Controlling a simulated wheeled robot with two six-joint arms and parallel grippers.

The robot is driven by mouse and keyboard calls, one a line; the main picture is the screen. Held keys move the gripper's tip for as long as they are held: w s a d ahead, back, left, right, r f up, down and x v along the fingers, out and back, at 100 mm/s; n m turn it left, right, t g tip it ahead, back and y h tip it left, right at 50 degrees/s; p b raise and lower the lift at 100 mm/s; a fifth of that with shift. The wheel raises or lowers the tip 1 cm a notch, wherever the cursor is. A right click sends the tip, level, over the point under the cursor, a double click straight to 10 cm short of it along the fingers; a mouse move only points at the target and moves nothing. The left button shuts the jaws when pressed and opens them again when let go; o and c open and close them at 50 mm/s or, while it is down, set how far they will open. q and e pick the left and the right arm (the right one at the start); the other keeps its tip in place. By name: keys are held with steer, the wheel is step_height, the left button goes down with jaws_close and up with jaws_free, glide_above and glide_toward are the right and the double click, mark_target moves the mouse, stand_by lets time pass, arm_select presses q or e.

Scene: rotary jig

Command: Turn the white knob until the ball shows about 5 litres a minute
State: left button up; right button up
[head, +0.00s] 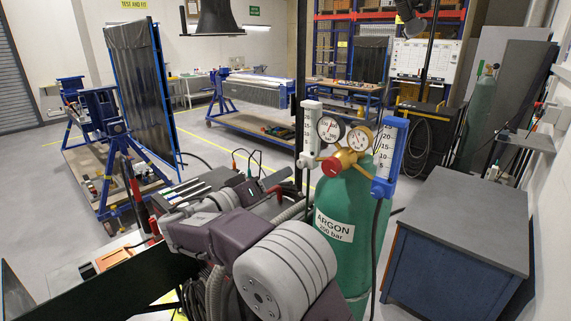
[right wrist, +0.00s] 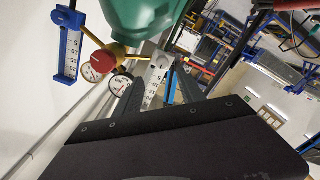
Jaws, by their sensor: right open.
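The white flowmeter (head: 312,128) stands upright on the left of the regulator, with the white knob (head: 305,161) at its foot. The flowmeter's scale also shows in the right wrist view (right wrist: 153,84), upside down between my fingers. I cannot make out the ball or its height. My right gripper (head: 286,181) is open, just left of and below the knob in the head view. In the right wrist view its two dark fingers (right wrist: 158,76) point toward the flowmeter's foot. I see no contact with the knob. My left gripper is not in view.
The regulator has two round gauges (head: 359,138) and a red knob (head: 331,167). A blue flowmeter (head: 389,158) stands at its right. All sit on a green argon cylinder (head: 345,235). A blue cabinet (head: 440,265) stands to the right. A dark post rises behind the white flowmeter.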

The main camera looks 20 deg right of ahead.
mark_target(300, 165)
steer(key=p+x, duration=0.1)
steer(key=x, duration=0.2)
steer(key=p+x, duration=0.3)
steer(key=x, duration=0.2)
steer(key=shift+w+d+p, duration=0.2)
steer(key=shift+w+p, duration=0.1)
steer(key=shift+w, duration=0.1)
steer(key=shift+d+f, duration=0.1)
steer(key=shift+d, duration=0.3)
steer(key=shift+w+a, duration=0.1)
steer(key=shift+a, duration=0.05)
steer(key=shift+c, duration=0.4)
jaws_close()
